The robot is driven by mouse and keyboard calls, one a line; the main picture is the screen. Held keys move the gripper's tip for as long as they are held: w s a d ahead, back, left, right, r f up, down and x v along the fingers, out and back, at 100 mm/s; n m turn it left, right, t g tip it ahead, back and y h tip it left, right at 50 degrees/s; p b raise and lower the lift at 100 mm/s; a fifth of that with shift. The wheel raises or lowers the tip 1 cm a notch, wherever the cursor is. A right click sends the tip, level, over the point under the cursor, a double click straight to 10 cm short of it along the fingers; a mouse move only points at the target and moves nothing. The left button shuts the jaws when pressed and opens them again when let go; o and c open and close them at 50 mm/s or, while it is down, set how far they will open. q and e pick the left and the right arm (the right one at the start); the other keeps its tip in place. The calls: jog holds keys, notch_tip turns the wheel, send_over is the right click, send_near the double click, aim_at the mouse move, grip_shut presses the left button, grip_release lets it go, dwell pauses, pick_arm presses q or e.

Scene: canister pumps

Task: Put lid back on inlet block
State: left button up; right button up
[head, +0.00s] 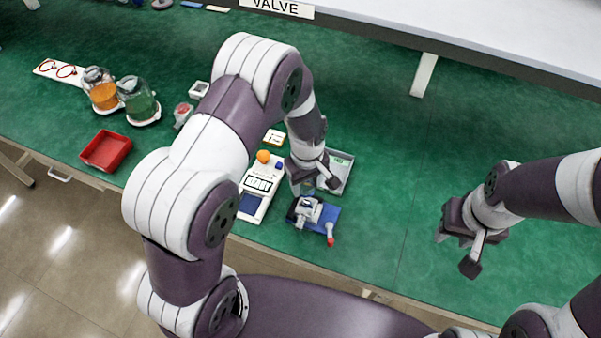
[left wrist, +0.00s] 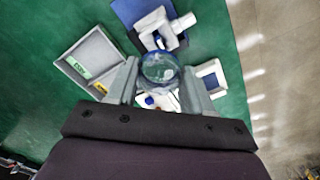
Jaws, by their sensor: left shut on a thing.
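My left gripper (head: 314,184) is above the bench, close to the inlet block (head: 308,210). In the left wrist view its fingers (left wrist: 160,75) are shut on a round, clear lid (left wrist: 158,65) with a bluish rim. The lid is apart from the inlet block, a white block (left wrist: 153,24) on a blue mat (left wrist: 129,10), which appears just beyond the fingertips. In the head view the lid is hidden by the gripper. My right gripper (head: 457,252) is open and empty above the bench at the right.
A grey tray (head: 348,160) stands just behind the block. A white unit (head: 247,204) with a display is to its left. A red-tipped part (head: 330,240) lies at the mat's front. Glass canisters (head: 140,103) and a red bin (head: 106,151) are further left. The bench's right side is clear.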

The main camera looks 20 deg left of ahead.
aim_at(308, 203)
pick_arm(q)
jog(key=shift+d+f+n, duration=0.3)
jog(key=shift+n, duration=0.7)
jog(key=shift+s+f, duration=0.1)
jog(key=shift+f, duration=0.1)
jog(key=shift+s+f+b, duration=0.1)
jog(key=shift+f+b, duration=0.4)
jog(key=shift+b, duration=0.15)
notch_tip(308, 203, down, 4)
jog(key=b, duration=0.3)
jog(key=shift+f+b, duration=0.5)
jog(key=shift+f, duration=0.05)
jog(key=shift+r+p, duration=0.1)
jog(key=shift+p, duration=0.2)
jog(key=shift+f, duration=0.2)
